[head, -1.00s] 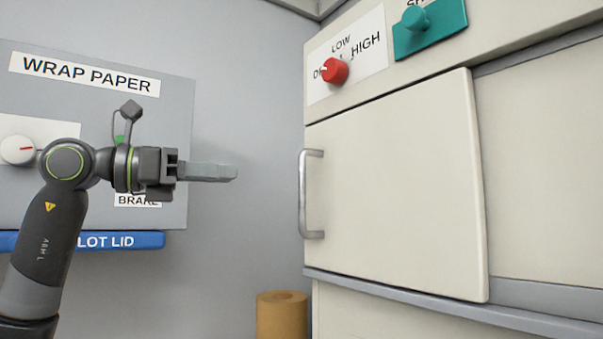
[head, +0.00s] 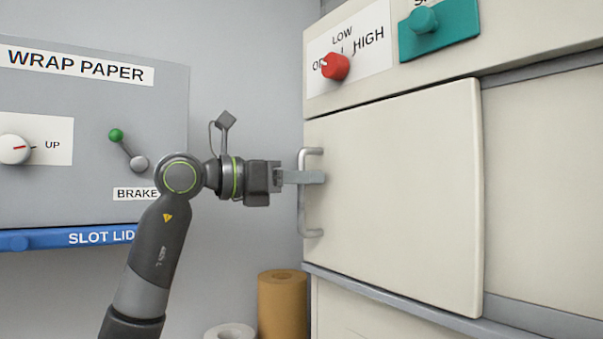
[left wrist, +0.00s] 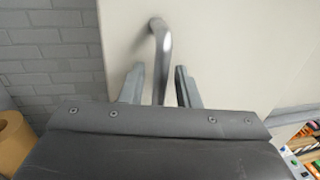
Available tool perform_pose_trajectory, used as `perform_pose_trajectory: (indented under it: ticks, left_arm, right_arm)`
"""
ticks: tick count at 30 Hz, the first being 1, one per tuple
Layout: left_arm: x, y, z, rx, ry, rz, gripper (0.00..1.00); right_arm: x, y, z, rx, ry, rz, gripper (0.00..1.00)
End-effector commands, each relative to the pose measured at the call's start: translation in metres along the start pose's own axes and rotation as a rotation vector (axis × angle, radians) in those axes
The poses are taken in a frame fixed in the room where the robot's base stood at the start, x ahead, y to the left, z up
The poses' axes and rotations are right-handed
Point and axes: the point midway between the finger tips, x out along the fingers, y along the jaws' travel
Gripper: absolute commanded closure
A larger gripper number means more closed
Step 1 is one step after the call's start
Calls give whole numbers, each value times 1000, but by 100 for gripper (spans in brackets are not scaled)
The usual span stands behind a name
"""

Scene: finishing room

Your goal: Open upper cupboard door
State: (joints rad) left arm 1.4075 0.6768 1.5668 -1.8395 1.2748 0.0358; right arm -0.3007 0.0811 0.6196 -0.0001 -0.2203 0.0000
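The cream cupboard door (head: 400,200) fills the right of the head view and looks shut. Its upright metal bar handle (head: 304,218) is on the door's left edge. My left gripper (head: 316,177) reaches in from the left, with its fingers at the upper half of the handle. In the left wrist view the fingers of the left gripper (left wrist: 160,80) are spread, one on each side of the handle (left wrist: 163,48). Gaps show between the bar and both fingers, so it is not gripped. The right gripper is not in view.
Above the door are a red knob (head: 335,66) and a teal switch plate (head: 455,30). A grey wrap paper panel (head: 90,90) with a blue slot lid (head: 60,238) is at left. A brown roll (head: 282,303) and a white roll (head: 230,332) stand below the gripper.

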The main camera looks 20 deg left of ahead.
Motion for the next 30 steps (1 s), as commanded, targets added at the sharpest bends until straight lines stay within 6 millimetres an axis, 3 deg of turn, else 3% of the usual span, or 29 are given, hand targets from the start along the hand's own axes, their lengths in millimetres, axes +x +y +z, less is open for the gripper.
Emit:
perform_pose_trajectory:
  ticks: [5, 12, 23, 30]
  left_arm:
    - [0, 0, 0, 0, 0, 0, 71]
    - [0, 0, 0, 0, 0, 0, 100]
    - [0, -3, 0, 1, -1, 0, 100]
    - [6, -35, -3, 5, -4, -5, 100]
  right_arm:
    - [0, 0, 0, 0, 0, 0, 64]
    - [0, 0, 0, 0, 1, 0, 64]
    - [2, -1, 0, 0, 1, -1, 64]
    - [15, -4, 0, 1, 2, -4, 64]
